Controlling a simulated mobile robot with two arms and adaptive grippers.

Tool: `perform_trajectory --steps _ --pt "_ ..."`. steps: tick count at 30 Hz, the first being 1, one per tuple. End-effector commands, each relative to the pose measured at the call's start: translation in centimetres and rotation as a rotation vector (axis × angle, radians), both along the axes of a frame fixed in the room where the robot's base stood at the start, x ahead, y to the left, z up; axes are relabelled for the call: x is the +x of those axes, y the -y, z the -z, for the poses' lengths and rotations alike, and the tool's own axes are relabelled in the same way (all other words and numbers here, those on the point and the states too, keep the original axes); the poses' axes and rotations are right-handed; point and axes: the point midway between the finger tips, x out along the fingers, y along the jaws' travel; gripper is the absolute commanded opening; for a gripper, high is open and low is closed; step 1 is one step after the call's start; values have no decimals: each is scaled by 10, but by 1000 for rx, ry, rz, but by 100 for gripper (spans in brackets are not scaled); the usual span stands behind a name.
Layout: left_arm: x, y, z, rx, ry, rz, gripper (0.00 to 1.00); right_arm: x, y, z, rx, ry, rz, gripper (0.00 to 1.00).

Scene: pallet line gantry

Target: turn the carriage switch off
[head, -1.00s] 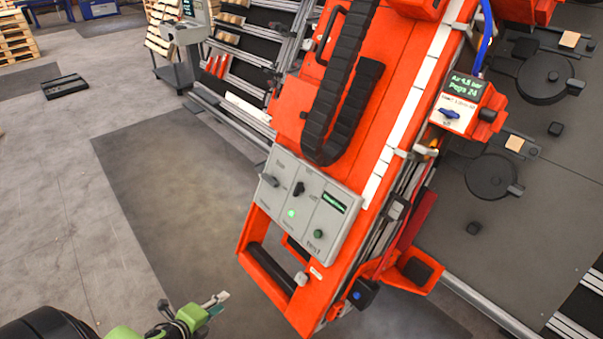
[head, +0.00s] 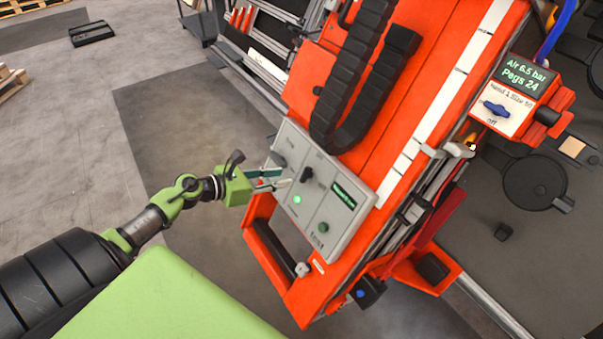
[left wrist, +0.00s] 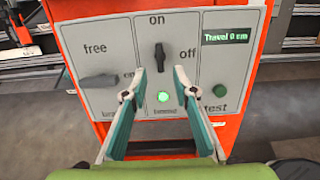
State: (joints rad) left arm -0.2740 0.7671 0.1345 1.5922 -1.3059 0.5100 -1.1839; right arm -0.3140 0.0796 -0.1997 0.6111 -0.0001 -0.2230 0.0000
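The carriage switch is a small black knob (head: 306,174) in the middle of the grey control panel (head: 345,237) on the orange carriage. In the left wrist view the knob (left wrist: 159,57) stands upright, pointing at "on", with "off" to its right. A green lamp (left wrist: 163,97) glows below it. My left gripper (head: 287,176) is at the panel's left part, close to the knob. In the left wrist view its two fingers (left wrist: 158,76) are apart, one on each side just below the knob, with nothing between them. My right gripper is not in view.
A grey lever (left wrist: 99,81) marked "free" sits left of the switch. A green test button (left wrist: 220,90) and a "Travel 0 cm" display (left wrist: 228,37) are right. An orange box with a blue knob (head: 496,108) stands further right. An orange handle frame (head: 275,252) is below the panel.

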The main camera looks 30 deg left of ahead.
Motion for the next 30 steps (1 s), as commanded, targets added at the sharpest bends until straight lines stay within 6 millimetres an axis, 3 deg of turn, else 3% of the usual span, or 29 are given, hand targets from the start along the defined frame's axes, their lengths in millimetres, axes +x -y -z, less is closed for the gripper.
perform_trajectory --steps 7,15,30 --pt "34 14 13 -3 2 -2 26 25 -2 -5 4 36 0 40" --pt "64 25 28 -1 1 -3 26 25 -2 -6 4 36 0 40" --pt "74 30 33 0 0 -1 26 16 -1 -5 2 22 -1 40"
